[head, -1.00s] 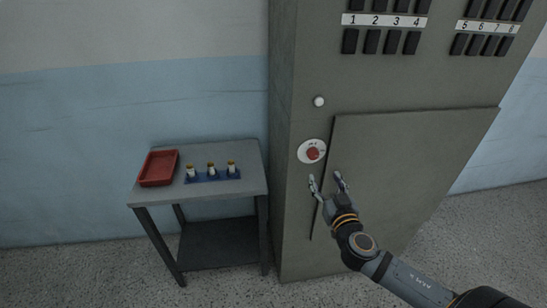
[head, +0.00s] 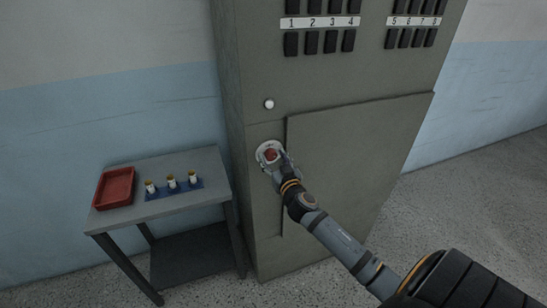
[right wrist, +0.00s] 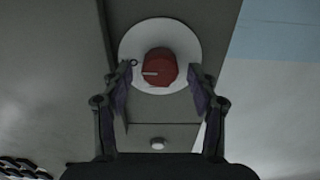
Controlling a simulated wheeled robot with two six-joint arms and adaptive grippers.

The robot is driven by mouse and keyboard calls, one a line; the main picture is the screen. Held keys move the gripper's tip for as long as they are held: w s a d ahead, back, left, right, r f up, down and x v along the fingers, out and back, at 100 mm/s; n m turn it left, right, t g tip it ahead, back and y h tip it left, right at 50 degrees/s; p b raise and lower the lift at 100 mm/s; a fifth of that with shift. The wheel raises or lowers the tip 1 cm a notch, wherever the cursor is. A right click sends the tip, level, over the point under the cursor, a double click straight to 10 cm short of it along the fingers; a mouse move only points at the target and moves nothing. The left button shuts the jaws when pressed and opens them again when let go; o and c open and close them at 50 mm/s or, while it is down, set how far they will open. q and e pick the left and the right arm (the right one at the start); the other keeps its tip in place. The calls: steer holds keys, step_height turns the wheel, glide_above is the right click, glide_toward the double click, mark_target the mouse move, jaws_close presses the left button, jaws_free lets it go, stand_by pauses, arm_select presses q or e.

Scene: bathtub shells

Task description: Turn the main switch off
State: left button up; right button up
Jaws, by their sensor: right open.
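The main switch is a red knob (head: 270,155) on a round white plate (head: 262,149), on the left part of the grey cabinet's front. In the right wrist view the red knob (right wrist: 160,67) has a pale pointer line, and its white plate (right wrist: 128,45) shows behind it. My right gripper (head: 272,160) is at the knob. In the right wrist view its open fingers (right wrist: 160,85) stand on either side of the knob, with a gap visible on each side. My left gripper is in neither view.
The grey cabinet (head: 350,165) has a white round light (head: 269,104) above the switch, a raised panel to its right and rows of dark switches at the top. A small table (head: 185,206) stands at left with a red tray (head: 114,188) and several small cylinders on a blue holder (head: 188,189).

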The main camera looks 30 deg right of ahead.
steer(key=c, duration=1.2)
steer(key=shift+o, duration=0.2)
